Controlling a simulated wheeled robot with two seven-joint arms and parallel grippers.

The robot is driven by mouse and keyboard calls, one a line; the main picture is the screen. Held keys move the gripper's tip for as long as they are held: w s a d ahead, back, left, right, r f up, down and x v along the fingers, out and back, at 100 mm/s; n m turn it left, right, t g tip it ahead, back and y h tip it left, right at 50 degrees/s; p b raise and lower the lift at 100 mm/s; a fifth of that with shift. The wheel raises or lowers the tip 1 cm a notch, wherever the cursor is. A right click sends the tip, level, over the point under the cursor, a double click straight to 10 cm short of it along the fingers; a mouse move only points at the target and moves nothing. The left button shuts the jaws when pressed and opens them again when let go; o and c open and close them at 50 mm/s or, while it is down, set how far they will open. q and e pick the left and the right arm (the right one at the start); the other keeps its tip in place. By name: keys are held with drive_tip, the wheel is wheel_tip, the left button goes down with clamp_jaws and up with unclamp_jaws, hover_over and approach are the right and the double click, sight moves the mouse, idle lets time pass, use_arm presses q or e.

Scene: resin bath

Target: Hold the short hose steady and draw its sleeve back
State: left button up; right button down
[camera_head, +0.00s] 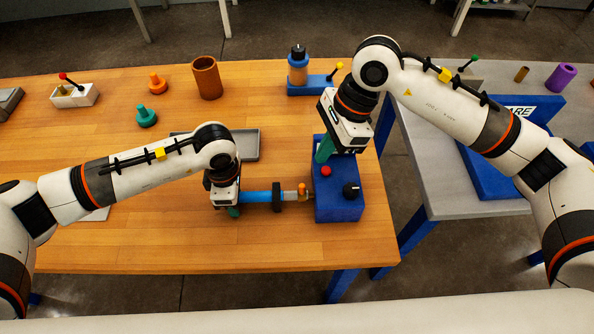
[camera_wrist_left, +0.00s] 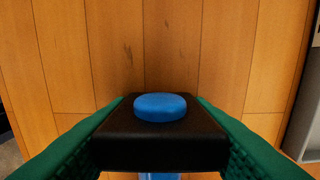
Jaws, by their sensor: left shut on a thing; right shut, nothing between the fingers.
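The short blue hose (camera_head: 257,197) lies level over the table, with a black ring (camera_head: 278,196) around it. I take the ring for its sleeve, but I cannot be sure. Its right end meets a small brass-and-grey fitting (camera_head: 302,190) at the left side of a blue box (camera_head: 338,208). My left gripper (camera_head: 233,211) is shut at the hose's left end. In the left wrist view its green fingers close on a black block (camera_wrist_left: 160,152) with a blue round top (camera_wrist_left: 160,106). My right gripper (camera_head: 323,150) is shut and empty, above the back of the blue box.
The blue box bears a red button (camera_head: 326,171) and a black knob (camera_head: 351,190). A grey tray (camera_head: 247,146) lies behind the left gripper. A bottle (camera_head: 298,68), a brown cup (camera_head: 206,78) and orange and green pegs stand farther back.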

sight(302, 189)
drive_tip(key=w+n, duration=0.1)
drive_tip(key=n, duration=0.1)
drive_tip(key=w+n+g, duration=0.1)
drive_tip(key=n, duration=0.1)
drive_tip(key=w+r+n+g, duration=0.1)
drive_tip(key=n, duration=0.1)
drive_tip(key=shift+w+d+r+h, duration=0.1)
drive_tip(key=shift+w+d+h, duration=0.15)
drive_tip(key=shift+d+h, duration=0.05)
drive_tip(key=x, duration=1)
drive_tip(key=shift+a, duration=1.55)
drive_tip(key=shift+d, duration=0.1)
